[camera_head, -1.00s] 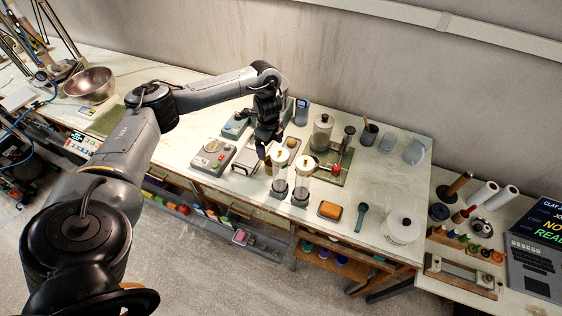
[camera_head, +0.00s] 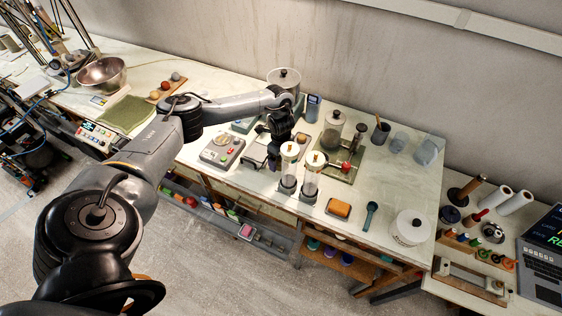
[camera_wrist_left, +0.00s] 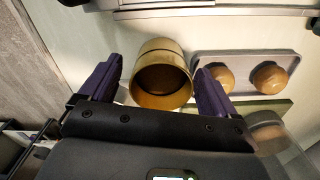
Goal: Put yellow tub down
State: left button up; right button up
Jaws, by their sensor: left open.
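The yellow tub (camera_wrist_left: 161,75) shows in the left wrist view as a yellow-brown cylinder with a dark open mouth, standing on the pale bench top. My left gripper (camera_wrist_left: 158,68) is open, with one purple finger on each side of the tub; a gap shows on the left, and the right finger is close to its wall. In the head view my left gripper (camera_head: 273,157) points down at the bench behind two clear cylinders, and the tub is mostly hidden there. My right gripper is not in view.
A grey tray (camera_wrist_left: 240,58) with two brown round knobs lies right of the tub. In the head view, clear cylinders (camera_head: 289,165) (camera_head: 312,172) stand close in front of the gripper. A grey scale-like device (camera_head: 222,150) sits to the left, an orange block (camera_head: 339,208) to the right.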

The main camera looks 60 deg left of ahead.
pick_arm(q)
jog(key=shift+c, duration=0.4)
jog(key=c, duration=1.2)
jog(key=shift+w, duration=0.1)
